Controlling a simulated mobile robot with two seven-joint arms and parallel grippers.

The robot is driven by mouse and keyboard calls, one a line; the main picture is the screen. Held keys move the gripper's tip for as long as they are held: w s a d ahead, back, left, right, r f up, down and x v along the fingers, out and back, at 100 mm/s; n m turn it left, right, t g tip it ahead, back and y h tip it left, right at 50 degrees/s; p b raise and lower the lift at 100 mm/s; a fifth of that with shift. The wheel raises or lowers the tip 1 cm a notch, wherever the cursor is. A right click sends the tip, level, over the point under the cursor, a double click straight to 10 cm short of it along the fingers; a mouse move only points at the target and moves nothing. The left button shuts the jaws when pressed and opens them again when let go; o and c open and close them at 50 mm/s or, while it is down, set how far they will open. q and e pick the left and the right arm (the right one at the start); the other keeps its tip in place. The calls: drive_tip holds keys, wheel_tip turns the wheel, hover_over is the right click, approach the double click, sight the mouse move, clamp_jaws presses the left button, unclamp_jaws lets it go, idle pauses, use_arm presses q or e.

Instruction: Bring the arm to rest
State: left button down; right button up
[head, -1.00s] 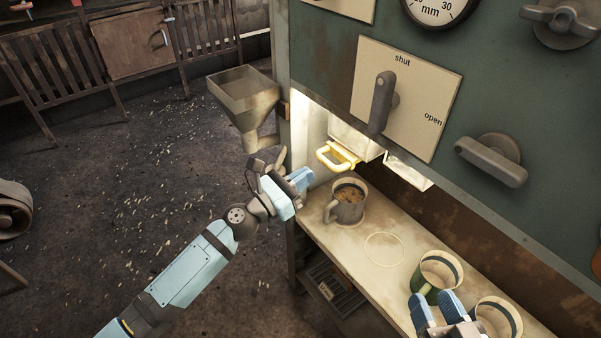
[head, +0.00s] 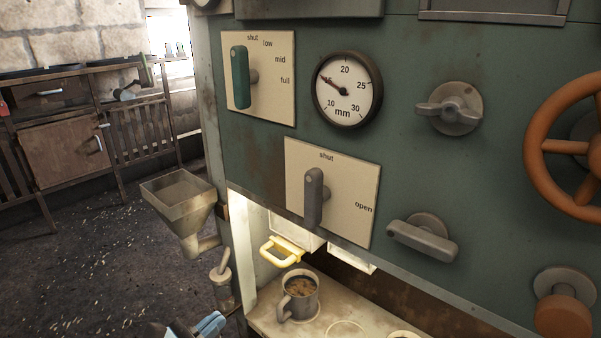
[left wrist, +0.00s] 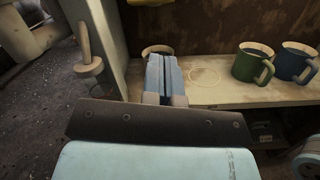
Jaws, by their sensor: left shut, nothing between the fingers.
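My left gripper (head: 211,325) is low in the head view, left of the counter, with its blue fingertips just showing at the bottom edge. In the left wrist view my left gripper (left wrist: 165,72) shows its blue fingers pressed together with nothing between them. A grey mug (head: 298,296) with brown contents stands upright on the counter, right of the gripper and apart from it. In the left wrist view the mug (left wrist: 156,50) is mostly hidden behind the fingers. My right gripper is in neither view now.
The counter (left wrist: 215,95) holds a green mug (left wrist: 253,62) and a blue mug (left wrist: 295,62). A yellow handle (head: 281,250) juts out above the counter. A hopper (head: 180,200) projects at the machine's left side. Floor (head: 95,265) to the left is open.

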use_arm(q)
drive_tip(key=s+d+r+m+t+y, duration=0.1)
drive_tip(key=s+d+r+m+y, duration=0.15)
drive_tip(key=s+m, duration=0.75)
drive_tip(key=s+d+r+m+y, duration=0.1)
drive_tip(key=s+d+m+y, duration=0.15)
drive_tip(key=m, duration=1.45)
drive_tip(key=s+a+r+m+g+y+p, duration=0.1)
drive_tip(key=s+a+r+g+y+p, duration=0.3)
drive_tip(key=p, duration=3.1)
wheel_tip(320, 180, up, 4)
drive_tip(key=shift+s+a+r+m+g, duration=0.15)
drive_tip(key=shift+a+m+g, duration=0.15)
drive_tip(key=shift+a+g, duration=0.65)
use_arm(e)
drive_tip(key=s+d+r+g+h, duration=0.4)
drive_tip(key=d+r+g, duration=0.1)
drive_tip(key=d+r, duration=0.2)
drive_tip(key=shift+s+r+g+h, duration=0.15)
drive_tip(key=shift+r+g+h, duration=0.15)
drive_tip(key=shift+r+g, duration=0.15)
use_arm(q)
drive_tip(key=shift+a, duration=0.15)
